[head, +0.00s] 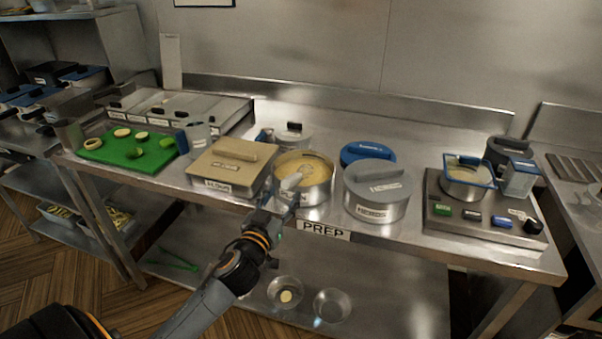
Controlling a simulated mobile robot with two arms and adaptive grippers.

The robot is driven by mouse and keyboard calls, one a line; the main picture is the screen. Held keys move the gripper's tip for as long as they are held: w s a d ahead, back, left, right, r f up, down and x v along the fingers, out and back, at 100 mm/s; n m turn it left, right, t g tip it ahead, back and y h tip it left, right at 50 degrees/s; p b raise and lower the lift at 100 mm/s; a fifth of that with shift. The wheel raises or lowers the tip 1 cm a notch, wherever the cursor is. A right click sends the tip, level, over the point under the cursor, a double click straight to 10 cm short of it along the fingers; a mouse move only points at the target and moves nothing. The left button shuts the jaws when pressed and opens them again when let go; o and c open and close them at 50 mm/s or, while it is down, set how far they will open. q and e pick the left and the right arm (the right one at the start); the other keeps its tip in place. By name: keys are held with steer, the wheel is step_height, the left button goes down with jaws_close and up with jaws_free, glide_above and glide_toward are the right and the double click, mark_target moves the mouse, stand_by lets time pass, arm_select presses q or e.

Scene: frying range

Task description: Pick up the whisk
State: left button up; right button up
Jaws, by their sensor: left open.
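I cannot make out a whisk for certain in the head view. My left arm reaches in from the bottom left, and its gripper (290,184) is at the front rim of a round metal pan (318,193) holding a yellowish, crumb-like content. The gripper is open, and its pale fingertips overlap the pan's near left side. I cannot tell whether they touch it. The gripper hides part of the pan's front and label. My right gripper is not in view.
A tan lidded box (230,168) stands left of the pan, a grey lidded pot (377,190) right of it. Further right is a scale-like unit (482,215) with buttons. A green board (128,150) with cut vegetables is at left. Bowls (285,292) sit on the lower shelf.

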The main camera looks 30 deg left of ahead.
mark_target(292, 181)
arm_select(q)
steer(key=p+x, duration=0.1)
steer(key=x, duration=0.5)
steer(key=shift+w+r+p, duration=0.1)
steer(key=shift+w+p, duration=0.1)
steer(key=shift+p, duration=0.1)
steer(key=shift+w+a, duration=0.1)
steer(key=shift+w, duration=0.25)
steer(key=shift+s, duration=0.1)
steer(key=c, duration=1)
jaws_close()
